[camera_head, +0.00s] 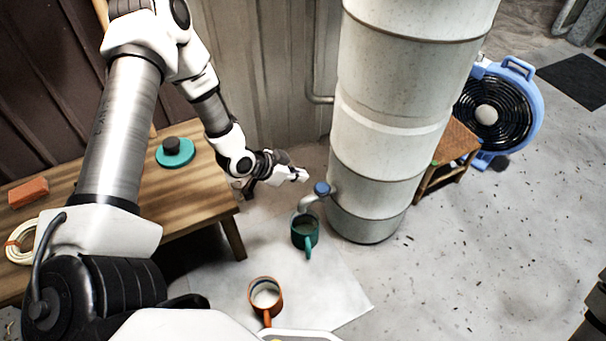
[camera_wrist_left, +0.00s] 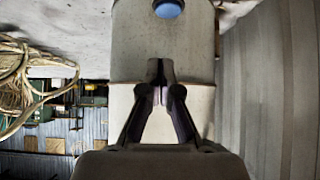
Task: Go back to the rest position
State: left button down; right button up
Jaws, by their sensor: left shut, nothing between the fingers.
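My left gripper (camera_head: 302,175) is shut and empty in the head view. It is held out in the air just left of the blue knob (camera_head: 322,188) on the spout of the tall pale cylinder (camera_head: 385,120), with a small gap that looks clear. The left wrist view shows its two fingers (camera_wrist_left: 160,72) together, with the cylinder (camera_wrist_left: 130,45) behind them and the blue knob (camera_wrist_left: 168,8) at the top edge. A green mug (camera_head: 305,233) stands under the spout. My right gripper is out of view.
An orange mug (camera_head: 266,296) stands on the white sheet (camera_head: 335,285). A wooden bench (camera_head: 190,190) at left bears a green disc (camera_head: 175,153), a brick (camera_head: 28,192) and a pale coil (camera_head: 18,245). A blue fan (camera_head: 500,105) stands behind right. The floor at right is largely clear.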

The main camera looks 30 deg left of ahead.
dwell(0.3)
pick_arm(q)
jog(key=s+d+f+m+g, duration=0.1)
jog(key=s+d+f+g, duration=0.2)
jog(key=s+d+f, duration=0.35)
jog(key=s+f+n+g+y, duration=0.2)
jog(key=s+n+g+y, duration=0.4)
jog(key=s, duration=1.5)
notch_tip(320, 180, up, 33)
jog(key=w+n+t+h+p, duration=0.1)
jog(key=p, duration=3.2)
jog(key=shift+d+n, duration=0.15)
jog(key=shift+n, duration=0.15)
jog(key=shift+w, duration=0.1)
